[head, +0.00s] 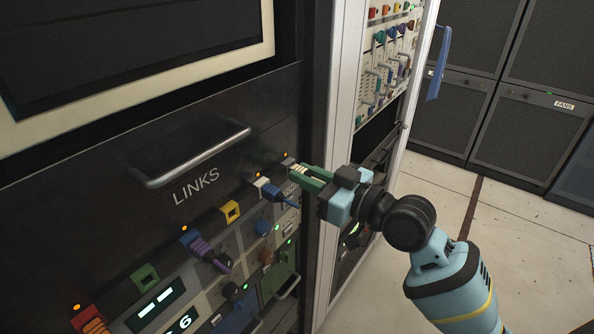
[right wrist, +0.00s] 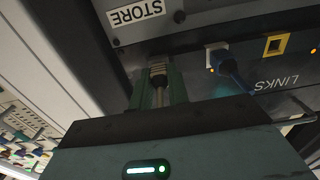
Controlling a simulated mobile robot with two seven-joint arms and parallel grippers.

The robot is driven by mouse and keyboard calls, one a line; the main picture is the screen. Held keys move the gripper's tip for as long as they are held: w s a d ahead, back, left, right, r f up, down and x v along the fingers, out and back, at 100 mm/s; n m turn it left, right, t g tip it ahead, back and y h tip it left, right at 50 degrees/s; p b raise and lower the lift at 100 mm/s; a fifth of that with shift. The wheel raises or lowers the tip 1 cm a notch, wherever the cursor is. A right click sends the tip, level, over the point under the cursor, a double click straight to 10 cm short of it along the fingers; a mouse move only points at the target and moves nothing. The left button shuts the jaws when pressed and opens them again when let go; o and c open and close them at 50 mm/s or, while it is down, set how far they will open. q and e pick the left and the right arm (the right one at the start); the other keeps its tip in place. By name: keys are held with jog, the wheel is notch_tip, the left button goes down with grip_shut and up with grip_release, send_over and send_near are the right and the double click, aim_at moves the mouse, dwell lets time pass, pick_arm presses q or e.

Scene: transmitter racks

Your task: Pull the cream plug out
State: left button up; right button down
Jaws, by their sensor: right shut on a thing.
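The cream plug (head: 299,171) is at the right end of the row of link sockets, between the green fingers of my right gripper (head: 304,176). In the right wrist view the plug (right wrist: 158,72) shows between the two fingers (right wrist: 157,88), with its ridged body and cable pointing back toward my palm. My right gripper is shut on it. The plug's front end is at the dark panel; the fingers hide how deep it sits in its socket. My left gripper is not in view.
A blue cable plug (head: 270,190) in a white socket is just left of my fingers. Yellow (head: 230,211) and green (head: 145,276) sockets and a purple plug (head: 208,251) lie farther along. A metal handle (head: 195,160) juts out above. A white rack frame (head: 345,90) stands behind my gripper.

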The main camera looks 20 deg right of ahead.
jog(key=shift+v, duration=0.85)
jog(key=shift+v, duration=2)
